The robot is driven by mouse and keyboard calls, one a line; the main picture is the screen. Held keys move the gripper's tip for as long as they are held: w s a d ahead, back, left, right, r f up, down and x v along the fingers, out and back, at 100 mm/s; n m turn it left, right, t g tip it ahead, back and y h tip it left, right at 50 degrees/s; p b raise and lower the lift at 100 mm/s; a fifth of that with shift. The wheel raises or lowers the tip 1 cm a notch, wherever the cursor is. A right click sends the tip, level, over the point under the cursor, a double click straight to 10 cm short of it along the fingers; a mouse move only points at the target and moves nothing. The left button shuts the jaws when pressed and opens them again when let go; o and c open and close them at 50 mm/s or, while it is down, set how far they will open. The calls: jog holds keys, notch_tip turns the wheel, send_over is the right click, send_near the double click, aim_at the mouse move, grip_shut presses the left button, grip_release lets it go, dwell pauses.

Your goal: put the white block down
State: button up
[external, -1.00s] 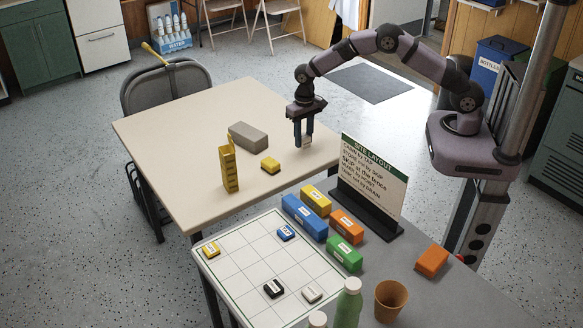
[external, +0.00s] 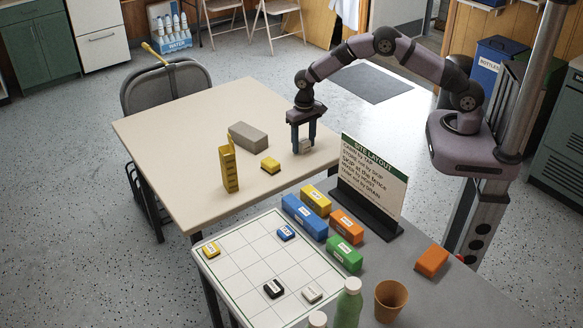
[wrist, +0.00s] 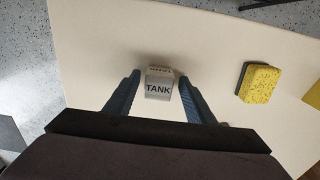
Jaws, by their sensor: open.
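The white block (external: 306,147), labelled TANK in the wrist view (wrist: 158,86), is at the right part of the cream table (external: 190,120), near its edge. It appears to rest upright on the tabletop. My gripper (external: 303,150) is over it, pointing down. In the wrist view my gripper (wrist: 159,75) is open, with one blue finger on each side of the block and a gap on both sides. The block's lower part is partly hidden by the fingers in the external view.
The sponge also shows in the wrist view (wrist: 260,82). A gridded board (external: 235,262) with small blocks and a sign (external: 374,174) stand on the grey table.

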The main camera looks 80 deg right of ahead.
aim_at(304, 141)
notch_tip(304, 141, up, 12)
jog(key=b, duration=0.2)
jog(key=shift+r, duration=0.2)
jog(key=s+a+n, duration=0.3)
jog(key=s, duration=0.6)
jog(key=s+a+f+n, duration=0.1)
jog(key=s+a+n, duration=0.2)
jog(key=s, duration=0.7)
jog(key=s+a+n, duration=0.3)
jog(key=s, duration=0.7)
jog(key=shift+f, duration=0.15)
jog(key=shift+s+a, duration=0.1)
notch_tip(304, 141, up, 4)
jog(key=p, duration=0.4)
jog(key=shift+r, duration=0.2)
